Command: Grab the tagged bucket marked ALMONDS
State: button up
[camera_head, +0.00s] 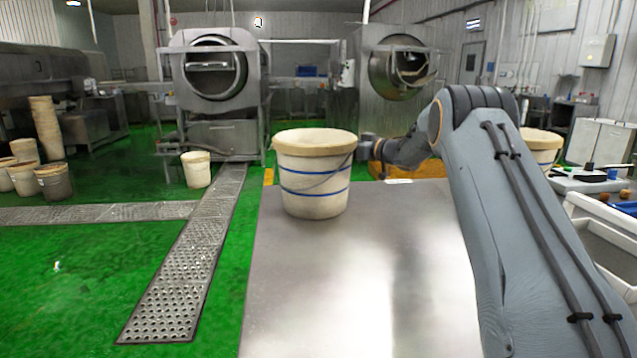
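A cream lidded bucket (314,180) with two blue bands and a wire handle stands upright near the far left of the metal table. No tag or ALMONDS lettering is readable on the side I see. My arm reaches in from the right and bends down behind the bucket's right side. Its end, near the bucket's right edge, is small and partly hidden by the bucket, so I cannot make out the fingers or whether they touch it. A second cream bucket (541,146) shows partly behind my arm at the right; no lettering is readable there.
The bare metal table (330,290) is clear in front of the bucket. A white plastic crate (610,235) stands at the right edge. A white bucket (196,170) and several stacked buckets (46,128) stand on the green floor at left. Two rotary drums (215,68) (400,66) stand behind.

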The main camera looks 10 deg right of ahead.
grip_shut()
jog(key=shift+r, duration=0.15)
dwell(1.2)
